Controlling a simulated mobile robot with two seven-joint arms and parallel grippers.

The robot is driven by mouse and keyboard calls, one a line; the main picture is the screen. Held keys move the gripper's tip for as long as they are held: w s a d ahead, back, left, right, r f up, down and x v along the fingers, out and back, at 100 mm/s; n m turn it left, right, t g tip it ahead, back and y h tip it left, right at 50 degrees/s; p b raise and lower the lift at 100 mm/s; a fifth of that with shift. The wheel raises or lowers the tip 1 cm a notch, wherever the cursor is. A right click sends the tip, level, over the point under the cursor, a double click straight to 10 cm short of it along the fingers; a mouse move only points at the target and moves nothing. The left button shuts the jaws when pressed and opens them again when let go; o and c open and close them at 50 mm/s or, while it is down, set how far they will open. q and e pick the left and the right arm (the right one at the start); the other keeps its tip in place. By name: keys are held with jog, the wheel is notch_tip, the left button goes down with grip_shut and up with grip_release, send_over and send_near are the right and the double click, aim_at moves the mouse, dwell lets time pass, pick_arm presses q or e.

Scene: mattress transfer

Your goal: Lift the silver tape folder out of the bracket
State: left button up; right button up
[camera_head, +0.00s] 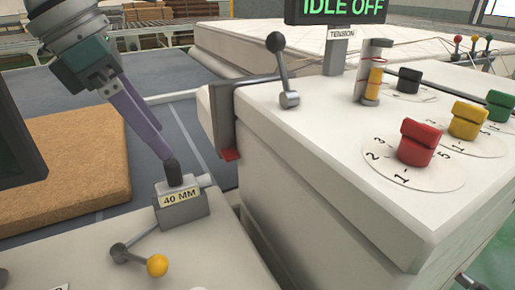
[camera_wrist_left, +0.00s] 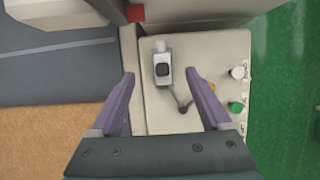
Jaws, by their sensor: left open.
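The silver tape folder (camera_head: 182,205) is a small grey metal block labelled 40 MM, with a black knob on top. It stands upright on the pale front cabinet; I cannot clearly tell a separate bracket from it. My left gripper (camera_head: 164,152) points down, with its purple fingertips close by the knob. In the left wrist view the fingers of my left gripper (camera_wrist_left: 160,76) are spread apart, and the tape folder (camera_wrist_left: 164,84) appears between them with nothing gripped. One finger mostly hides the other in the head view. My right gripper is not in view.
A tan foam block (camera_head: 70,170) lies at left.

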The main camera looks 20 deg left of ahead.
aim_at(170, 162)
pick_arm(q)
jog(key=shift+x, duration=1.05)
jog(key=x, duration=0.3)
jog(key=p+x, duration=0.1)
jog(key=shift+s+a+f, duration=0.1)
jog(key=shift+s+f, duration=0.25)
jog(key=shift+f, duration=0.05)
jog(key=shift+w+f, duration=0.2)
jog(key=shift+f, duration=0.3)
grip_shut()
